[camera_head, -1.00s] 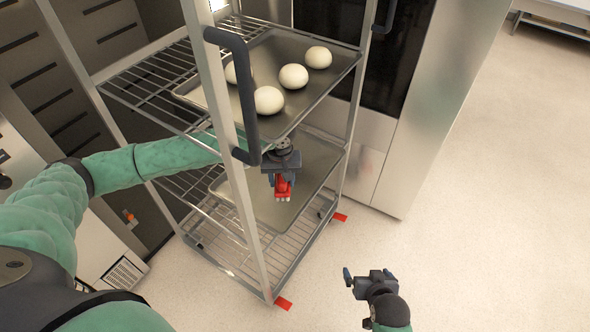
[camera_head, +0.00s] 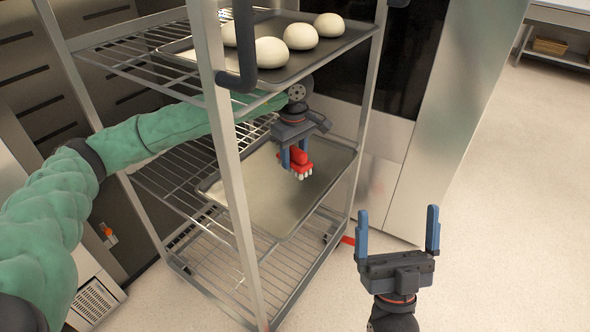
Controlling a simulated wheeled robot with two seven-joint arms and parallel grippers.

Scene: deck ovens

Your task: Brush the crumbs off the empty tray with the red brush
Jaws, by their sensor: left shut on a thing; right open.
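The red brush (camera_head: 296,161), with pale bristles pointing down, is held by my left gripper (camera_head: 293,155), which is shut on it. My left arm reaches in through the rack from the left. The brush is over the empty tray (camera_head: 255,197), a metal sheet on the rack's middle shelf; I cannot tell whether the bristles touch it. No crumbs can be made out on the tray at this size. My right gripper (camera_head: 398,232) is open and empty, in front of the rack at the lower right.
The wire rack has upright posts (camera_head: 233,170) and a dark handle (camera_head: 244,45) near my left arm. An upper tray (camera_head: 285,72) with several white dough balls (camera_head: 272,52) sits just above the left gripper. Floor to the right is clear.

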